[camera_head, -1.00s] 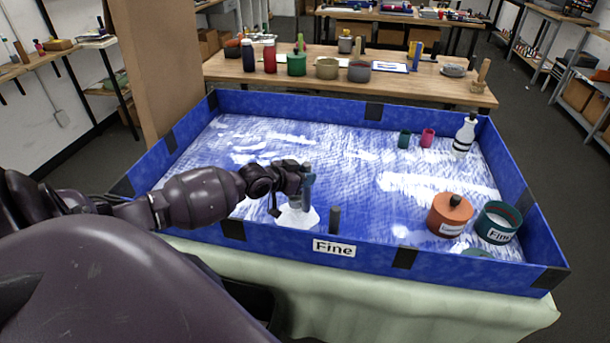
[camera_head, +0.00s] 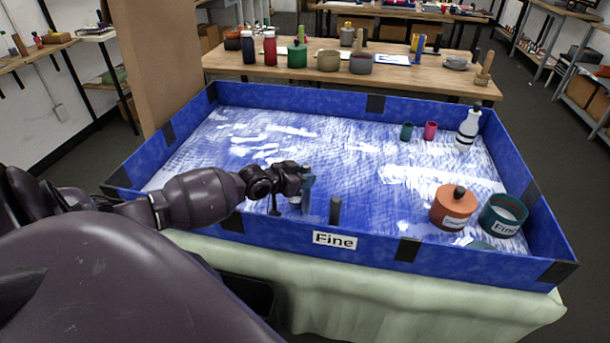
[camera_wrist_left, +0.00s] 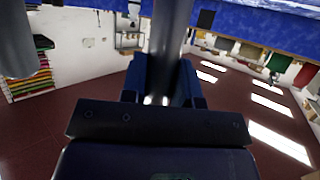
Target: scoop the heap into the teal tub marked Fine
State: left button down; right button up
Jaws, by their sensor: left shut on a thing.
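White powder (camera_head: 440,178) lies in streaks over the tray floor, with a small bright patch (camera_head: 403,227) left of the orange tub; I cannot tell a distinct heap. My left gripper (camera_head: 306,180) is over the front left-centre of the tray, shut on a grey handle; its lower end is hard to make out. In the left wrist view the grey handle (camera_wrist_left: 171,30) stands between the blue fingers. My right gripper is not in view.
A lidded orange tub (camera_head: 452,208) stands beside the teal tub. A white bottle (camera_head: 467,132) and two small cups (camera_head: 430,131) stand at back right. The tray's middle is open.

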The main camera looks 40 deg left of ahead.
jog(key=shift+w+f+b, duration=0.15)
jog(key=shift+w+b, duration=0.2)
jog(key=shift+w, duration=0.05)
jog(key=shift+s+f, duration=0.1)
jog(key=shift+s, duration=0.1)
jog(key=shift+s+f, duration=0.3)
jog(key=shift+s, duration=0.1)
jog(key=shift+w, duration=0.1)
